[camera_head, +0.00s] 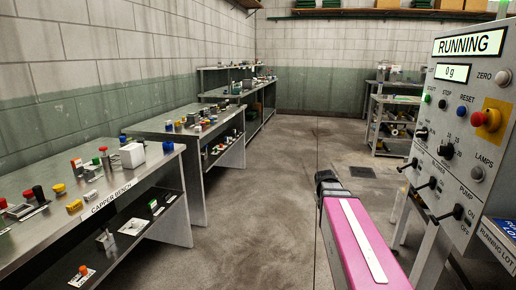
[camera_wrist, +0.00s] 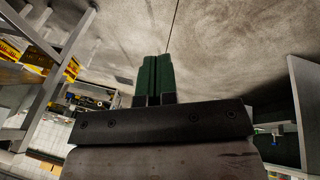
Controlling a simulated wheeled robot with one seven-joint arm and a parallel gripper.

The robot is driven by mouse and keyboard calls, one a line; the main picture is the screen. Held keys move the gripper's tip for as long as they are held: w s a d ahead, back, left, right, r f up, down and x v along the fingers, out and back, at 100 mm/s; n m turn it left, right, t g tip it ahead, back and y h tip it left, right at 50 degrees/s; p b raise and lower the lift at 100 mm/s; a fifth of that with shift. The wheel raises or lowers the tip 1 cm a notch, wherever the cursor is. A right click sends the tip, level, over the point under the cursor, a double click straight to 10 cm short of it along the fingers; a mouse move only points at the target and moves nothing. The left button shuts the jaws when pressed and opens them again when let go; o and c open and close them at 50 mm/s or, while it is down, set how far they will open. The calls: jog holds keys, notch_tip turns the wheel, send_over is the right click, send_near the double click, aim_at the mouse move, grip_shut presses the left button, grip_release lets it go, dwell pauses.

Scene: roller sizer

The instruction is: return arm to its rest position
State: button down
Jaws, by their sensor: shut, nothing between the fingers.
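In the head view, my arm with its pink link reaches forward low in the lower right, over the floor between the benches and the control panel (camera_head: 462,110). My gripper itself cannot be made out there. In the wrist view, my gripper (camera_wrist: 153,62) has its two green fingers side by side and touching, shut with nothing between them. Bare concrete floor (camera_wrist: 225,40) lies beyond the fingertips. The panel display reads RUNNING, with 0 g below it.
The capper bench (camera_head: 112,205) with several small parts runs along the left, with more benches behind it. A shelf cart (camera_head: 392,125) stands at the back right. The panel stands close on my arm's right. The middle floor (camera_head: 265,200) is clear.

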jog(key=s+a+f+m+g+y, duration=0.1)
jog(key=s+a+f+g+y, duration=0.1)
jog(key=s+a+f, duration=0.9)
jog(key=s, duration=0.3)
jog(key=shift+a+f+g+y, duration=0.15)
jog(key=shift+f+g+y, duration=0.25)
jog(key=shift+s, duration=0.1)
